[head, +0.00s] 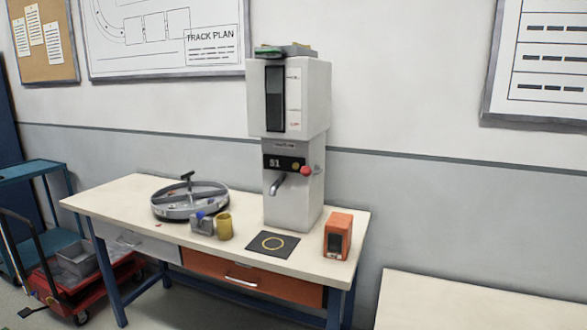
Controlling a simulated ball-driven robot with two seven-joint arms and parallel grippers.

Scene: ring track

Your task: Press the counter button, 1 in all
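A tall grey dispenser machine (296,212) stands at the back of the workbench. A dark display panel (284,163) on its front seems to read 51. A round red button or knob (306,171) sticks out at the right of this panel. A curved metal spout (277,184) is below the panel. Neither of my grippers is in view.
The cream workbench (125,205) also holds a round metal tray (188,214), a yellow mug (224,227), a small grey holder (202,224) and a black mat with a yellow ring (272,245). A red trolley (88,290) stands at left. Another pale tabletop (470,305) is at lower right.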

